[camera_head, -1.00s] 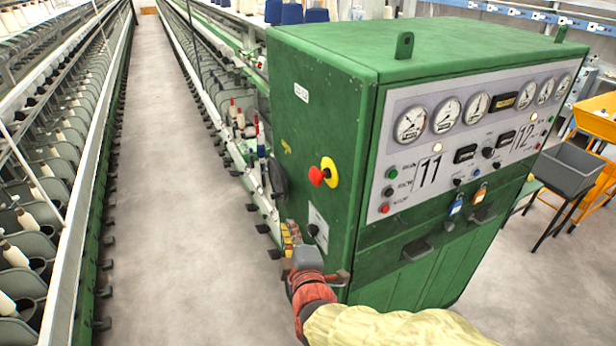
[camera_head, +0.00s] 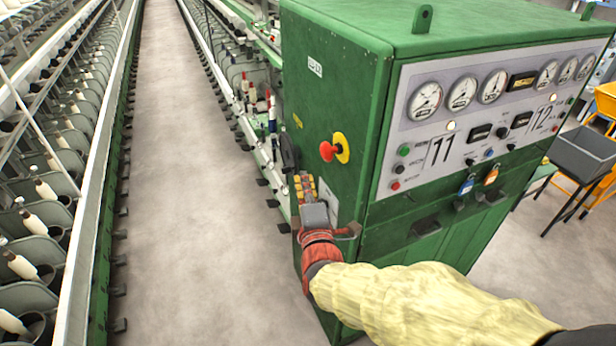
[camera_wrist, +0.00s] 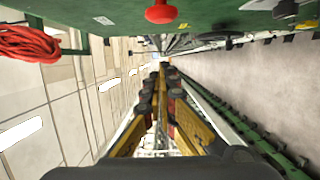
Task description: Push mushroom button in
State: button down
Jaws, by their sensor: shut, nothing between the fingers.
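The red mushroom button (camera_head: 327,151) sits on a yellow round plate (camera_head: 342,147) on the left side face of the green cabinet (camera_head: 350,100). In the wrist view the red button (camera_wrist: 161,12) shows at the top edge, partly cut off. My gripper (camera_head: 304,184) is below and slightly left of the button in the head view, apart from it. In the wrist view my yellow-and-black fingers (camera_wrist: 160,72) reach away from the camera with their tips together. They hold nothing.
The cabinet's front panel (camera_head: 480,110) carries gauges, small knobs and lights. Spinning frame rows run along both sides of the clear aisle floor (camera_head: 180,180). A grey bin (camera_head: 582,155) stands on a black stand at the right. A coiled red hose (camera_wrist: 30,42) shows in the wrist view.

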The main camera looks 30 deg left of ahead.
aim_at(329, 151)
jog(key=w+a+p, duration=0.2)
jog(key=w, duration=0.7)
jog(key=shift+w+p, duration=0.2)
jog(key=shift+p, duration=0.2)
jog(key=shift+f, duration=0.1)
